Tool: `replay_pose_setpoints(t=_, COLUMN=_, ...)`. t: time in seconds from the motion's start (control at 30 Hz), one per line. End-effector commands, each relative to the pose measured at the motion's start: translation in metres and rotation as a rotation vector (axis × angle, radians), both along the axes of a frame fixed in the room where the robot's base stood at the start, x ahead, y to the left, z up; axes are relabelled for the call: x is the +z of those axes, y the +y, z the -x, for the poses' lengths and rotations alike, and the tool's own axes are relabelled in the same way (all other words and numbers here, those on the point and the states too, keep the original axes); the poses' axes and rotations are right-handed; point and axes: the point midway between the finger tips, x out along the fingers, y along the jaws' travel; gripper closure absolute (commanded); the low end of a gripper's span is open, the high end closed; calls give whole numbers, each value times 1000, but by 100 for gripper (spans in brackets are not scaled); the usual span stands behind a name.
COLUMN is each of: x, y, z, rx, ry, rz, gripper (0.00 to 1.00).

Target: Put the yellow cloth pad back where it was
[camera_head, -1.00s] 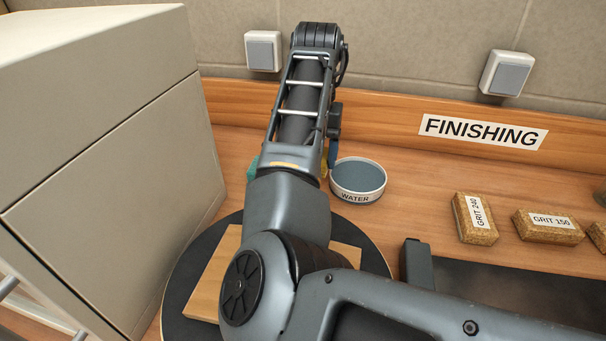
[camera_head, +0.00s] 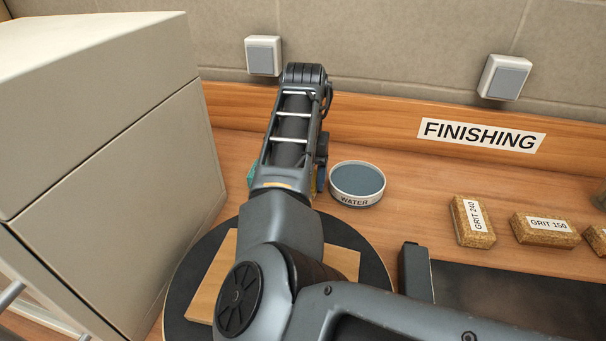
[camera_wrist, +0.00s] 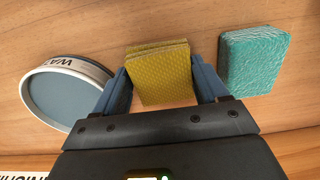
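The yellow cloth pad (camera_wrist: 160,75) is a folded, textured piece between the two blue fingers of my gripper (camera_wrist: 160,82) in the wrist view. The fingers press on its sides and it sits slightly askew between them. In the head view only a sliver of yellow (camera_head: 314,186) shows beside my wrist; the arm hides the rest. I cannot tell whether the pad touches the wooden bench top. The gripper is low over the bench, between the water dish and a teal sponge.
The round water dish (camera_head: 357,179) is close on one side; it also shows in the wrist view (camera_wrist: 62,95). The teal sponge (camera_wrist: 253,60) is close on the other side. Grit blocks (camera_head: 473,220) lie at right. A grey cabinet (camera_head: 130,200) stands at left.

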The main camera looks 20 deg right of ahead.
Motion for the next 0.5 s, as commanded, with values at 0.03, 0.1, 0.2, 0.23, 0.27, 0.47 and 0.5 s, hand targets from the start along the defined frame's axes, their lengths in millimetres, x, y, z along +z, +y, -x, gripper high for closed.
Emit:
replay_pose_setpoints(t=0.03, x=0, y=0, z=0, rx=0, ry=0, rz=0, gripper=22)
replay_pose_setpoints(t=0.1, x=0, y=0, z=0, rx=0, ry=0, rz=0, gripper=16)
replay_pose_setpoints(t=0.2, x=0, y=0, z=0, rx=0, ry=0, rz=0, gripper=6)
replay_pose_setpoints(t=0.23, x=0, y=0, z=0, rx=0, ry=0, rz=0, gripper=3)
replay_pose_setpoints(t=0.27, x=0, y=0, z=0, rx=0, ry=0, rz=0, gripper=3)
replay_pose_setpoints(t=0.47, x=1, y=0, z=0, rx=0, ry=0, rz=0, gripper=3)
replay_pose_setpoints(t=0.5, x=2, y=0, z=0, rx=0, ry=-1, rz=-1, gripper=3)
